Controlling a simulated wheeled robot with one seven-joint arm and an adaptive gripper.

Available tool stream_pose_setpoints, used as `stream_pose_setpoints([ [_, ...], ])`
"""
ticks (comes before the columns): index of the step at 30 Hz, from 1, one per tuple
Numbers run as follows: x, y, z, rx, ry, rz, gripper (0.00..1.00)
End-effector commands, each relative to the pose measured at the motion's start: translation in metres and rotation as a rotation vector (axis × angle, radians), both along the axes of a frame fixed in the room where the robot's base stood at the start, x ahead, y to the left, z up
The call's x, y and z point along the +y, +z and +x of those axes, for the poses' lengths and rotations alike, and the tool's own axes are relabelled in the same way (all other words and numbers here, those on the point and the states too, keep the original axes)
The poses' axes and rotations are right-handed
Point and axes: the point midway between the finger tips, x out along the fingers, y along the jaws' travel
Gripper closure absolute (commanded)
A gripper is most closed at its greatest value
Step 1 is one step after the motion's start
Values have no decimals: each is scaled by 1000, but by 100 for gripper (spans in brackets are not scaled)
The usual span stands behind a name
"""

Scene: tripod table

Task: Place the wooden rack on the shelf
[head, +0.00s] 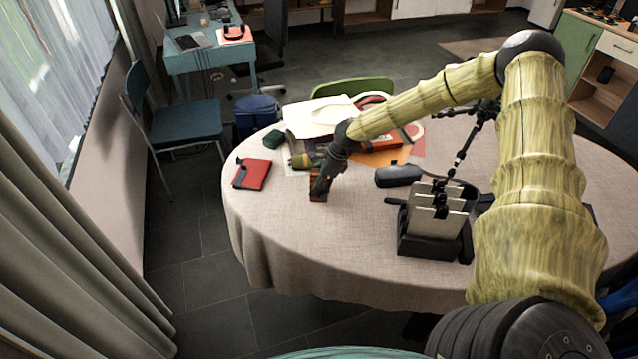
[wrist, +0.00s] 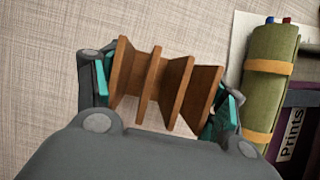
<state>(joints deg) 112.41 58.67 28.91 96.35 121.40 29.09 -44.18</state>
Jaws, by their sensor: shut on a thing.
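The wooden rack (wrist: 165,85) is a small brown piece with several upright slats. It sits between the teal-padded fingers of my gripper (wrist: 168,98) in the wrist view, with the fingers against its two ends. In the head view the rack (head: 318,184) is at the lower end of my gripper (head: 322,182), over the left part of the round table (head: 275,235). I cannot tell whether it touches the cloth. No shelf is clearly seen near the gripper; low wooden shelving (head: 598,98) stands at the far right of the room.
A red notebook (head: 252,174) lies left of the gripper. A green roll (wrist: 270,65) with orange bands lies close to the rack's right. A black case (head: 398,176) and a black slotted holder (head: 435,222) stand to the right. The table's front left is clear.

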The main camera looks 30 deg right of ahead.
Motion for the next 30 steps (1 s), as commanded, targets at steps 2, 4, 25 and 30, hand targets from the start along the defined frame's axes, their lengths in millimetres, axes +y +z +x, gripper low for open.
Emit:
stream_pose_setpoints([
  [2,0,-2,0,0,0,0,25],
  [4,0,-1,0,0,0,0,12],
  [25,-6,16,-3,-3,-1,1,7],
  [30,-12,35,-7,-3,-1,1,7],
])
